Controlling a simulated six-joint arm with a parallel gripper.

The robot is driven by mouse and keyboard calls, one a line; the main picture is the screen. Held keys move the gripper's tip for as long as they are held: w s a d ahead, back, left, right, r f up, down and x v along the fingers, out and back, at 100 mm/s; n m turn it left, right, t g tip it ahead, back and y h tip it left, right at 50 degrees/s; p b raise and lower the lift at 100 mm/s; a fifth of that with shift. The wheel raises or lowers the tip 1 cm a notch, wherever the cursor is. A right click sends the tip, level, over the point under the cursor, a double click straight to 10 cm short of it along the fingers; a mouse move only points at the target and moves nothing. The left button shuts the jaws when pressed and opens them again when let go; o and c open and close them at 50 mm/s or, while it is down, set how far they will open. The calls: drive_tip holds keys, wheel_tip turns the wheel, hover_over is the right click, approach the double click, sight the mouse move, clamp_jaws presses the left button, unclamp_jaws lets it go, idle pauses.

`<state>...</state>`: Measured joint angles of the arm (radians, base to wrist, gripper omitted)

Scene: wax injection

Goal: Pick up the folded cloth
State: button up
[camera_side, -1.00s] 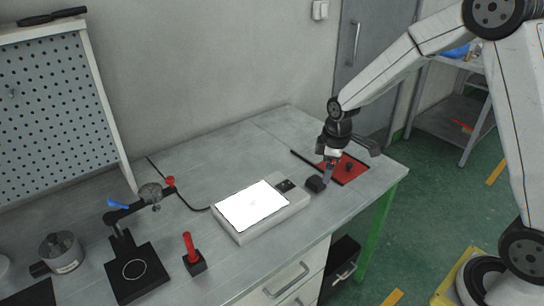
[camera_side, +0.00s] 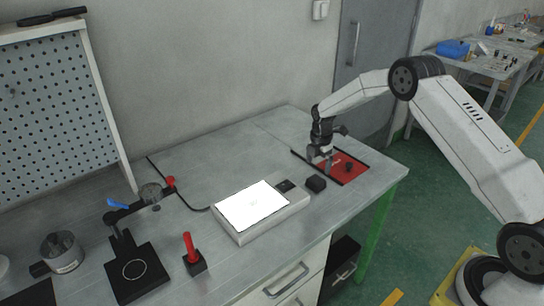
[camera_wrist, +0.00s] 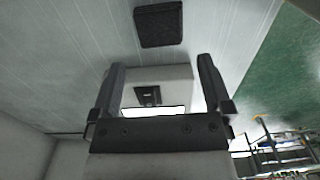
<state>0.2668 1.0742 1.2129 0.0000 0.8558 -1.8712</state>
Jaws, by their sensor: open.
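A small dark square pad (camera_side: 316,184), which looks like the folded cloth, lies on the bench just right of the white light box. In the wrist view the cloth (camera_wrist: 159,24) shows as a dark textured square at the top, beyond my fingertips. My gripper (camera_side: 320,157) is above the bench behind the cloth, near the left edge of the red mat. Its two fingers stand apart with nothing between them in the wrist view (camera_wrist: 161,62). The gripper and the cloth are apart.
The light box (camera_side: 239,236) with a bright top stands beside the cloth. A red-handled tool (camera_side: 189,247) and a black stand (camera_side: 138,270) are at left. The bench behind the light box is clear.

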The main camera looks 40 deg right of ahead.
sight(316, 180)
drive_tip(key=shift+f, duration=0.1)
drive_tip(key=shift+f, duration=1.2)
drive_tip(key=shift+f, duration=2.6)
drive_tip(key=shift+c, duration=0.2)
drive_tip(key=c, duration=0.9)
drive_tip(key=shift+r, duration=0.2)
